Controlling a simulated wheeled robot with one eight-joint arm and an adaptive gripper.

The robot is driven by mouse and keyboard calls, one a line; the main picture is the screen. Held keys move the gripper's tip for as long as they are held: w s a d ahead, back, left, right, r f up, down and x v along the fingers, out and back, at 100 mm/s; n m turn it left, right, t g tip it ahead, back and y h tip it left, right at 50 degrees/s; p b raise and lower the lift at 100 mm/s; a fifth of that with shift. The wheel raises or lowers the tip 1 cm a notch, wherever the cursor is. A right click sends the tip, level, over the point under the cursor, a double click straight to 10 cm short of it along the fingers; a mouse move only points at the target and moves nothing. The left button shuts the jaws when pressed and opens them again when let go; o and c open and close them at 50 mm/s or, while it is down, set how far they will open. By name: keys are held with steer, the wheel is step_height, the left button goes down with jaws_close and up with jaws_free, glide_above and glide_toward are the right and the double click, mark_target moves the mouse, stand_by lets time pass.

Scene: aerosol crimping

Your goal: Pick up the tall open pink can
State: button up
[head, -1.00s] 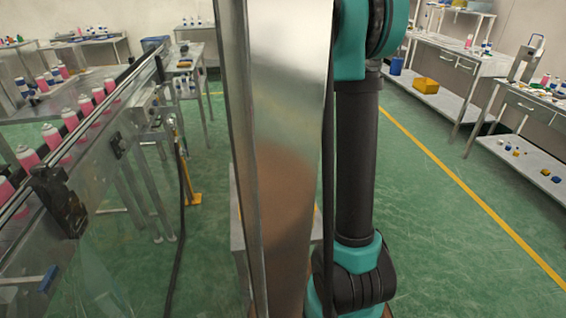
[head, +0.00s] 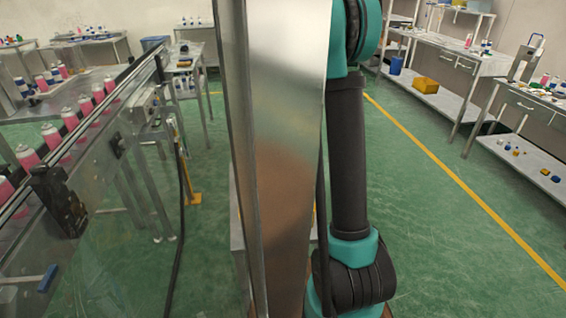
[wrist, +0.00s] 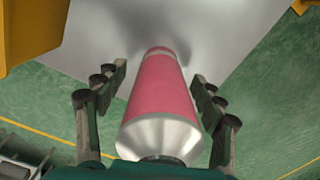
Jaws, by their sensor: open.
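The tall pink can (wrist: 162,98) is in the middle of the wrist view, with a silver shoulder and a dark top facing my gripper. Its far end meets a grey metal surface (wrist: 215,35). My gripper (wrist: 160,76) is open, with one finger on each side of the can. Gaps show between the fingers and the can's sides. The head view does not show my gripper or this can; a metal column and my arm fill its middle.
A conveyor line with several pink cans (head: 70,120) runs along the left of the head view. Benches (head: 455,65) stand at the right, with clear green floor (head: 430,220) between. A yellow object (wrist: 30,25) is at the upper left of the wrist view.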

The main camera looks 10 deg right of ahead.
steer(key=shift+c, duration=0.6)
steer(key=c, duration=1.1)
steer(key=shift+r, duration=0.1)
steer(key=shift+c, duration=0.2)
